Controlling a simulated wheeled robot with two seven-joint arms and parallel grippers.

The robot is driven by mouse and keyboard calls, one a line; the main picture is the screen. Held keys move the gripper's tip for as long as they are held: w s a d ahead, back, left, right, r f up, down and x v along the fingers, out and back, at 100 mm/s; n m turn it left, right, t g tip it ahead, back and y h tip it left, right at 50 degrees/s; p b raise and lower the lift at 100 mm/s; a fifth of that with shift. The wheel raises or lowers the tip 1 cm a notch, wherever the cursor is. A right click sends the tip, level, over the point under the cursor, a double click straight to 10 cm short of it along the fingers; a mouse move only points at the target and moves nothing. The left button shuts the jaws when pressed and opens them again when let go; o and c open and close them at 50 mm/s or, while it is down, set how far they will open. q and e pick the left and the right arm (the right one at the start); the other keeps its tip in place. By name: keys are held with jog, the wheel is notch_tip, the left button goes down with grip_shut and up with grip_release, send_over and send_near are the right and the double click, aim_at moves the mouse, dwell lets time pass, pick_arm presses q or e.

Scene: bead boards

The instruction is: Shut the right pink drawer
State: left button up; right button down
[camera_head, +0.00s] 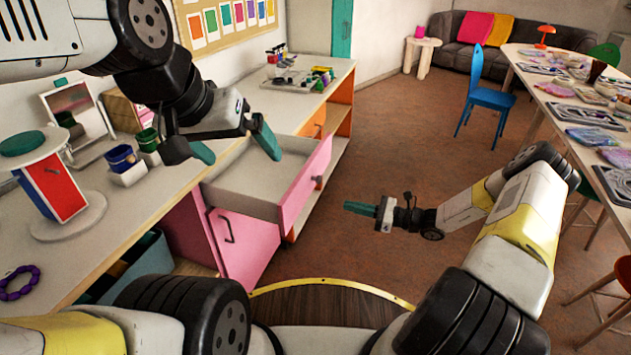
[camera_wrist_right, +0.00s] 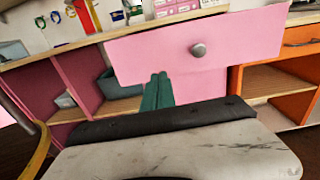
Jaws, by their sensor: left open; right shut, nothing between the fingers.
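The pink drawer (camera_head: 306,183) is pulled out of the counter, and its grey inside (camera_head: 245,182) is empty. In the right wrist view its pink front (camera_wrist_right: 160,52) with a round grey knob (camera_wrist_right: 198,50) is ahead of my right gripper. My left gripper (camera_head: 232,150) is open above the drawer, with its teal fingers apart. My right gripper (camera_head: 350,207) is shut and empty, a short way in front of the drawer front, over the floor. Its teal fingers (camera_wrist_right: 158,90) are together and point towards the drawer's lower part in the wrist view.
A pink cabinet door (camera_head: 245,245) is below the drawer. The counter (camera_head: 150,205) holds a round stand (camera_head: 65,190), cups (camera_head: 122,160) and a purple bead ring (camera_head: 18,284). A blue chair (camera_head: 485,95) and a long table (camera_head: 570,95) stand at the back right. The floor between is clear.

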aim_at(302, 195)
jog(key=x, duration=1.4)
jog(key=shift+w+d, duration=0.1)
jog(key=shift+w, duration=0.1)
